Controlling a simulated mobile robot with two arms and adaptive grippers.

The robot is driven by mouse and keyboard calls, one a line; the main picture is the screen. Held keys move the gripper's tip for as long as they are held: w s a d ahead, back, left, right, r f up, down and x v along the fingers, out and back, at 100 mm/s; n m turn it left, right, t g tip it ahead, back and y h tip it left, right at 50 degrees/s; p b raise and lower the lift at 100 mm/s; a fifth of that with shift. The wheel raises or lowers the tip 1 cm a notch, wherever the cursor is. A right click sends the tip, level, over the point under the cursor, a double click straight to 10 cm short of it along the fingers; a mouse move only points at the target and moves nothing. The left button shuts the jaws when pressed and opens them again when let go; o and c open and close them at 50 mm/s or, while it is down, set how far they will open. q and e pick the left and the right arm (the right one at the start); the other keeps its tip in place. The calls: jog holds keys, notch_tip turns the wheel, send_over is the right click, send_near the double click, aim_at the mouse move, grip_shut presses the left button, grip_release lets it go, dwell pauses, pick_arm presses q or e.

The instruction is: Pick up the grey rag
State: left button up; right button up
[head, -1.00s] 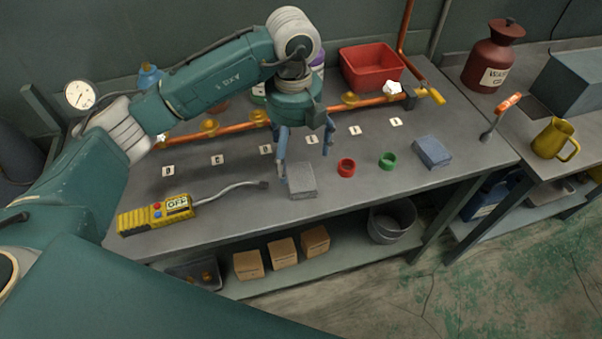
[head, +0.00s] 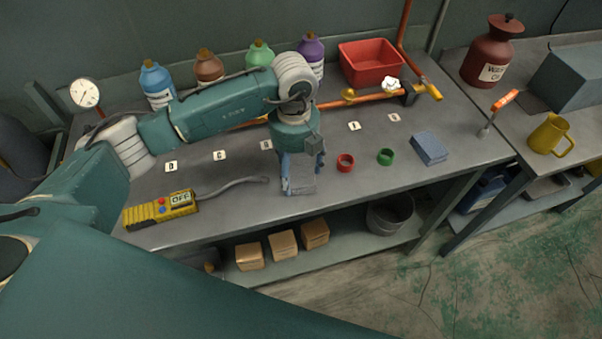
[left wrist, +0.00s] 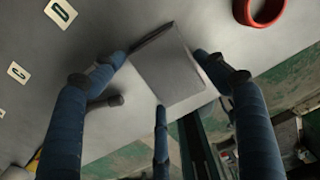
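The grey rag (head: 301,183), a folded light block, lies near the front edge of the workbench (head: 240,208). My left gripper (head: 301,178) points straight down over it, partly hiding it in the head view. In the left wrist view the rag (left wrist: 168,68) sits between the spread blue fingers of my left gripper (left wrist: 162,70). One fingertip is at its left edge, one at its right edge, and a third is at its near side. The fingers look open around it; firm contact cannot be told. My right gripper is not in view.
A red ring (head: 345,163), a green ring (head: 385,157) and a blue folded cloth (head: 429,148) lie right of the rag. A yellow control box (head: 160,209) with a cable lies left. Bottles, a copper pipe and a red bin (head: 371,62) stand behind.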

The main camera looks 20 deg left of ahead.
pick_arm(q)
jog(key=c, duration=0.5)
jog(key=shift+r, duration=0.4)
notch_tip(320, 180, up, 9)
jog(key=b, duration=0.2)
notch_tip(320, 180, up, 10)
send_over(296, 172)
jog(key=shift+s+r, duration=0.1)
jog(key=shift+r, duration=0.05)
